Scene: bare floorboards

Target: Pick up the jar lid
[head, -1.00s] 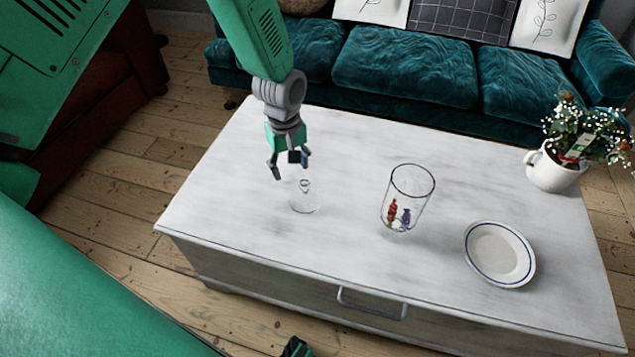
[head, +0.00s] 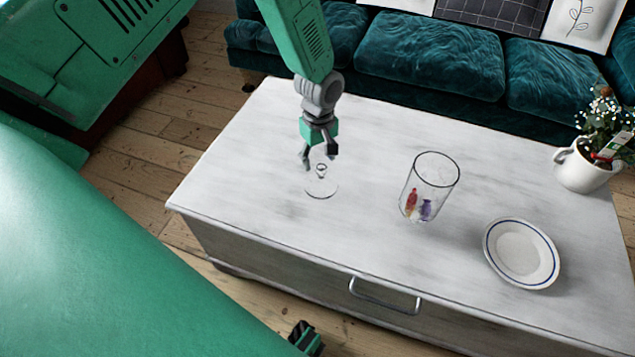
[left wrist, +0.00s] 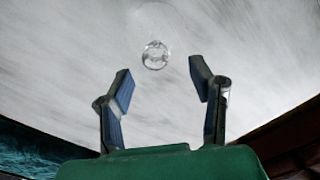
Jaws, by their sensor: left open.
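The jar lid (head: 322,190) is a clear glass disc with a round knob on top. It lies flat on the white table, knob up. In the left wrist view its knob (left wrist: 155,55) shows just beyond the fingertips, roughly centred between them; the rim is very faint. My left gripper (head: 320,160) is open and empty, pointing down just above the knob, with its fingers apart. In the left wrist view the gripper (left wrist: 161,76) shows two fingers with blue pads and nothing between them.
A clear glass jar (head: 430,185) with small red and purple items stands to the right of the lid. A white plate (head: 520,252) and a white potted plant (head: 585,168) are further right. A teal sofa (head: 430,55) runs behind the table (head: 270,125).

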